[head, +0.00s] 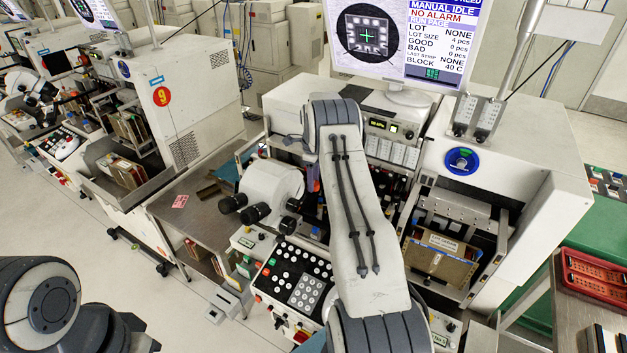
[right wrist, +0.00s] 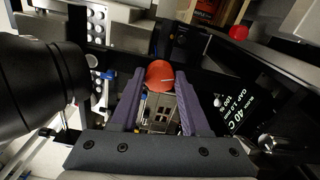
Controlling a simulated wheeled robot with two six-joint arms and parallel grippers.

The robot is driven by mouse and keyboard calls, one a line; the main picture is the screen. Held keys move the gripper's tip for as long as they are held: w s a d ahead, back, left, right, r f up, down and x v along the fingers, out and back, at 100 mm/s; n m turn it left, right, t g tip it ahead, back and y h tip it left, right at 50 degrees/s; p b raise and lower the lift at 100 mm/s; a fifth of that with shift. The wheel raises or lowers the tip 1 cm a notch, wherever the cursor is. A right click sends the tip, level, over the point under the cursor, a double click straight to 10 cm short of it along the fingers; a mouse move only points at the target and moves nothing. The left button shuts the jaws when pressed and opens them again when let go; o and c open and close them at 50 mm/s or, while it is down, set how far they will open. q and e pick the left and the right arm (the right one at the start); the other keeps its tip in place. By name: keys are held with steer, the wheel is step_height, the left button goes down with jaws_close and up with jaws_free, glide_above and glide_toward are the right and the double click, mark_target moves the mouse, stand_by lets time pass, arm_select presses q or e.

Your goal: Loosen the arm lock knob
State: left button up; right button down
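A round orange-red knob (right wrist: 160,76) with a pale mark on it is at the centre of the right wrist view. My right gripper (right wrist: 161,72) has its two purple fingers apart, one on each side of this knob. The fingertips are at its edges, but I cannot tell whether they press on it. In the head view my right arm hides the knob and most of that gripper. My left arm shows at the lower left of the head view, with its gripper out of view.
A second red knob (right wrist: 239,33) lies up and right in the right wrist view. The microscope's black eyepiece (right wrist: 40,85) stands close on the left. In the head view are the button panel (head: 294,283), a monitor (head: 400,45) and a red tray (head: 598,277).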

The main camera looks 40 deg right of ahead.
steer(key=shift+f+n+b, duration=0.1)
steer(key=shift+n+b, duration=1.1)
steer(key=shift+n, duration=0.1)
steer(key=n+b, duration=0.2)
steer(key=n, duration=0.1)
steer(key=shift+n, duration=0.3)
steer(key=n+b, duration=0.1)
steer(key=n, duration=0.3)
steer(key=shift+n, duration=0.3)
steer(key=n+b, duration=0.1)
steer(key=n, duration=0.3)
steer(key=shift+n, duration=0.3)
steer(key=n, duration=0.4)
steer(key=shift+s, duration=0.1)
steer(key=n, duration=0.5)
steer(key=shift+n, duration=0.4)
steer(key=n, duration=0.5)
steer(key=shift+n, duration=2.8)
steer(key=shift+s, duration=0.1)
